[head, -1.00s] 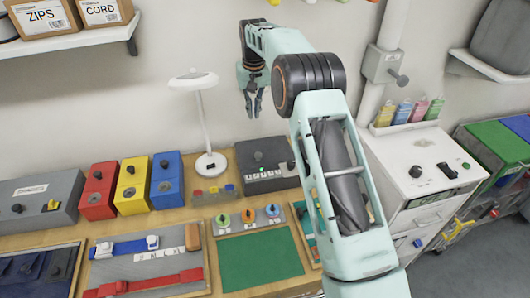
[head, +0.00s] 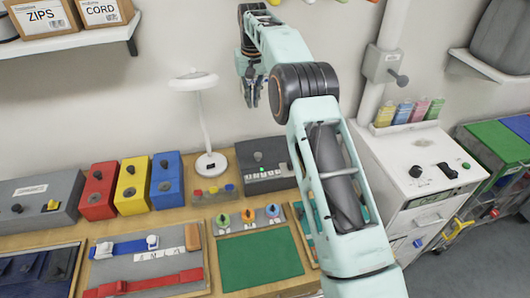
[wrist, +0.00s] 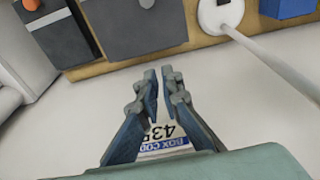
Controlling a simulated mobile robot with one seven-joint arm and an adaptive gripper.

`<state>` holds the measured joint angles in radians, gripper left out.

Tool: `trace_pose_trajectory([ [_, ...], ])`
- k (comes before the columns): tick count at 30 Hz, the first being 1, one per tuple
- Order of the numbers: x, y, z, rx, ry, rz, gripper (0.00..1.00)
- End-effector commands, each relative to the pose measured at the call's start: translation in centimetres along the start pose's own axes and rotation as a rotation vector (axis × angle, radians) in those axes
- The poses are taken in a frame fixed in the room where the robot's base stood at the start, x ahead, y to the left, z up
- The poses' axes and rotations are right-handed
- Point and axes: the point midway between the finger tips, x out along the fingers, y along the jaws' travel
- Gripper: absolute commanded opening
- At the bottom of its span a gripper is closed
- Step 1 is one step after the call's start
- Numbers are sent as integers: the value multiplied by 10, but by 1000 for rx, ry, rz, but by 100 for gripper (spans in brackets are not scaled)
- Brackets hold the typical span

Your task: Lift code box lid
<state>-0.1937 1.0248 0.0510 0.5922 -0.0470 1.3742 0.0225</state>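The code box (head: 282,178) is a dark grey box on the bench against the wall, right of the lamp. Its lid has a dark knob (head: 258,156) and looks closed. A small green light and a row of code wheels (head: 266,174) show on its front; the digits are too small to read. My gripper (head: 252,103) is above the box near the wall, fingers pointing down, a narrow gap between them, empty. In the wrist view the fingers (wrist: 160,72) are clear of the code box (wrist: 130,28). A wall label reading "BOX CODE 43…" (wrist: 165,140) is partly hidden behind them.
The white lamp (head: 205,125) stands just left of the code box. Blue, yellow and red boxes (head: 132,185) stand further left. A panel with coloured knobs (head: 248,217) and a green mat (head: 260,260) lie in front. A white cabinet (head: 420,175) is at right.

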Motion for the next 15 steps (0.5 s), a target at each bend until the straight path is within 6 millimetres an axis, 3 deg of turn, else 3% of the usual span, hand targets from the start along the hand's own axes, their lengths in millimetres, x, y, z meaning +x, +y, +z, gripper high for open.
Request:
trace_pose_trajectory([
  [15,-6,0,-4,0,1,0,6],
])
